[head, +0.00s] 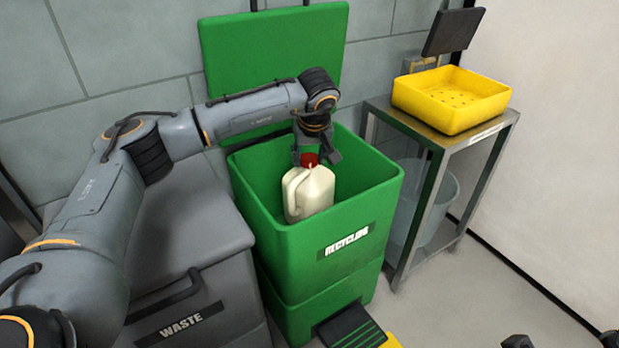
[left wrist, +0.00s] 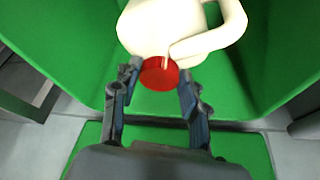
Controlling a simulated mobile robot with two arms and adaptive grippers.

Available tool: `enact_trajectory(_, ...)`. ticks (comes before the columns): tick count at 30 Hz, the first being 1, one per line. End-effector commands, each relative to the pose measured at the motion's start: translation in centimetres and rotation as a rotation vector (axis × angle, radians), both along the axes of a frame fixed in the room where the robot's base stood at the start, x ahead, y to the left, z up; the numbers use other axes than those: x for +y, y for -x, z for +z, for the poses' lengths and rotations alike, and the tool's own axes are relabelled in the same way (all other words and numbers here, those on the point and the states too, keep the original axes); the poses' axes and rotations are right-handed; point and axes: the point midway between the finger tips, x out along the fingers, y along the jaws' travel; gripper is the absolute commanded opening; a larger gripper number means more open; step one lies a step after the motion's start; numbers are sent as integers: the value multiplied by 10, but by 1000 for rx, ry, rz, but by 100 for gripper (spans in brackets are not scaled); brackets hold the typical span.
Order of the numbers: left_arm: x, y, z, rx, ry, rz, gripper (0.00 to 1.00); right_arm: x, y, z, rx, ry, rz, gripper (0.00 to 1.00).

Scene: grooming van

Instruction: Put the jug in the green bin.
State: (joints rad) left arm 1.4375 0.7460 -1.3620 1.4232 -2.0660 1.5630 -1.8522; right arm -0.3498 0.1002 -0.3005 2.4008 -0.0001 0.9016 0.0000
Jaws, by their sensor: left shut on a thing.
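The jug (head: 310,194) is cream-white with a red cap (head: 309,160) and a side handle. It hangs roughly upright inside the open top of the green bin (head: 345,241), which is labelled RECYCLING. Its lower part is below the rim line; I cannot tell whether it touches the bin floor. My left gripper (head: 318,159) comes from above and is shut on the jug at its red cap. In the left wrist view the fingers (left wrist: 158,88) flank the cap, with the jug's body (left wrist: 160,28) beyond. Two dark tips at the head view's lower right edge may be my right gripper.
The green lid (head: 275,50) stands raised behind the bin. A grey WASTE bin (head: 185,240) stands to the left, under my left arm. A metal stand (head: 440,135) with a yellow tray (head: 451,98) is on the right. A black pedal (head: 350,328) is at the bin's foot.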

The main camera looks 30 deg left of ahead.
Motion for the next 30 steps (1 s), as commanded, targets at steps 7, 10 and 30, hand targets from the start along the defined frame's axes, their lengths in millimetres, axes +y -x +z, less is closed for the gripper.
enact_trajectory(7, 0, 1, -42, 3, 0, 1, 0, 0, -1, -17, -5, 2, 0, 40)
enact_trajectory(10, 0, 0, -44, 0, 0, 0, 0, 1, -1, -15, -9, 2, 0, 40)
enact_trajectory(30, 0, 0, -55, 0, 0, -1, 0, 1, -2, -15, -5, 3, 0, 40)
